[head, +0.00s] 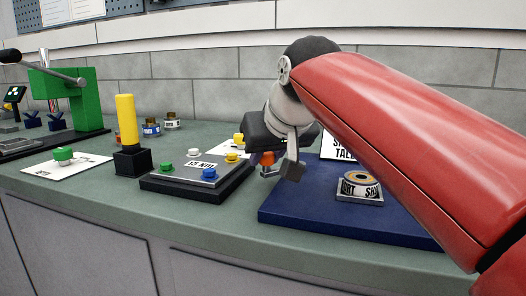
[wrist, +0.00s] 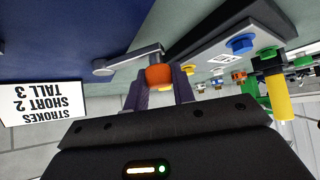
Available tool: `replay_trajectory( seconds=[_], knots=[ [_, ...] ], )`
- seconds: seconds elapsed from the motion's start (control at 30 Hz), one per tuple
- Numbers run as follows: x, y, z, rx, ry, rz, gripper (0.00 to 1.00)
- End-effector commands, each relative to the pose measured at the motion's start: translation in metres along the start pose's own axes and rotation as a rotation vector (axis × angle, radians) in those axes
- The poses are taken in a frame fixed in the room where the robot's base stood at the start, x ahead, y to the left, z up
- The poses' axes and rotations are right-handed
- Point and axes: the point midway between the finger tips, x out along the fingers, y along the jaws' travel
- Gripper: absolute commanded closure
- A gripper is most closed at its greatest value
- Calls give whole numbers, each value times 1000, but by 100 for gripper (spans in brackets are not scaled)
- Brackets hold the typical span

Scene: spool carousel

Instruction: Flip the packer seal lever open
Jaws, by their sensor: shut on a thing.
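The lever, a grey bar with an orange knob (head: 267,158), sits at the left end of the dark blue packer base (head: 330,222). In the wrist view, the grey bar (wrist: 130,60) runs from a round pivot at its left to the orange knob (wrist: 158,76). My gripper (head: 268,164) is shut on the knob, with a dark finger on each side of it in the wrist view (wrist: 160,82). The lower fingers are hard to make out in the head view. A spool in a labelled holder (head: 360,197) sits on the base, right of the lever.
A grey button box (head: 190,178) with coloured buttons stands just left of the lever. Further left are a yellow post (head: 126,120) and a green press (head: 88,100). A strokes sign (wrist: 45,104) stands behind the base. My red arm covers the right side.

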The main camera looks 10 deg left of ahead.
Motion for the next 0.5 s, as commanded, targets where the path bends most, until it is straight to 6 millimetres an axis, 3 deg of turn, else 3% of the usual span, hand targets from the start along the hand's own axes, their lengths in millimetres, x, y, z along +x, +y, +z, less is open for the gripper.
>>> replay_trajectory(
  seconds=[0.5],
  knots=[
    [-23, 16, 22, -323, -1, -328, 100]
  ],
)
